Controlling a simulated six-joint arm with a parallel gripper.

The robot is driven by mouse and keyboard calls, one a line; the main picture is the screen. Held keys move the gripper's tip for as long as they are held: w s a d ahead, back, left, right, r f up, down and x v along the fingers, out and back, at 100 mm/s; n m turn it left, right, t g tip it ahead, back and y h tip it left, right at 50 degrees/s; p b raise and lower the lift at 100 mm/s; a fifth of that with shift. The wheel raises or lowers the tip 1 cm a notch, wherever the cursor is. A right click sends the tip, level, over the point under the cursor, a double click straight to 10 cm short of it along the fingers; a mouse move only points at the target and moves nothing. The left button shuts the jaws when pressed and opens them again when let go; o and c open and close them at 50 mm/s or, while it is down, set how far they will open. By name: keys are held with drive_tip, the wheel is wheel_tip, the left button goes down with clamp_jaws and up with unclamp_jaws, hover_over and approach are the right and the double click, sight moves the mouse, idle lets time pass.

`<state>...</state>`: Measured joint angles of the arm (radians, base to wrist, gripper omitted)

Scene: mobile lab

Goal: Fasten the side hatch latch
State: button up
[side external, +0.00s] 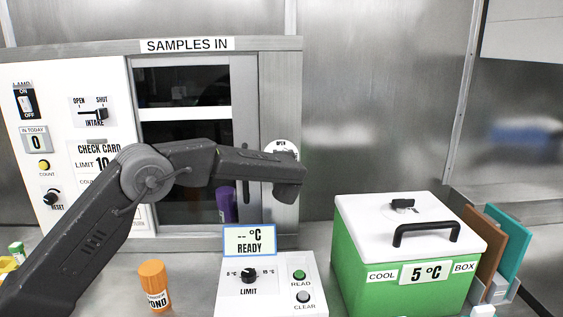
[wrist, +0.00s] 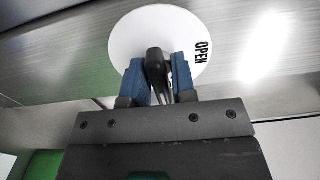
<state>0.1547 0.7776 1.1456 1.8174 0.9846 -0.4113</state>
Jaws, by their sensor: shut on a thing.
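The side hatch latch (wrist: 157,72) is a dark lever on a round white plate (wrist: 140,36) marked OPEN. The same plate shows in the side view (side external: 281,148) on the metal frame right of the hatch window, partly hidden behind my gripper. In the wrist view my gripper (wrist: 160,75) has its blue-padded fingers on both sides of the lever, shut on it. In the side view my gripper (side external: 287,170) reaches the plate from the left, and its fingers and the lever are hidden there. The hatch (side external: 185,125) stands under the SAMPLES IN sign (side external: 187,45).
A green cool box (side external: 365,265) with a white lid stands at the right. A white READY console (side external: 265,285) sits in front of the hatch. An orange jar (side external: 153,285) stands left of it. A purple-capped item (side external: 226,205) is behind the window. Folders (side external: 510,240) stand far right.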

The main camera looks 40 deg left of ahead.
drive_tip(key=o, duration=0.7)
drive_tip(key=shift+o, duration=0.2)
drive_tip(key=v, duration=1.4)
drive_tip(key=shift+w, duration=0.1)
drive_tip(key=s+a+r+n+g+h, duration=0.1)
drive_tip(key=s+a+n+g+h, duration=0.2)
drive_tip(key=s, duration=0.7)
drive_tip(key=s+a+n+g+h, duration=0.15)
drive_tip(key=s+a+g, duration=0.25)
drive_tip(key=s, duration=0.5)
drive_tip(key=s+d+n+h, duration=0.2)
drive_tip(key=s+d+h, duration=0.1)
drive_tip(key=s, duration=0.5)
drive_tip(key=s+d+f+n+h, duration=0.1)
drive_tip(key=s+d+h, duration=0.3)
drive_tip(key=s, duration=0.4)
drive_tip(key=shift+s+f+n+h, duration=0.2)
drive_tip(key=shift+f+n+h, duration=0.15)
drive_tip(key=shift+n+h, duration=0.4)
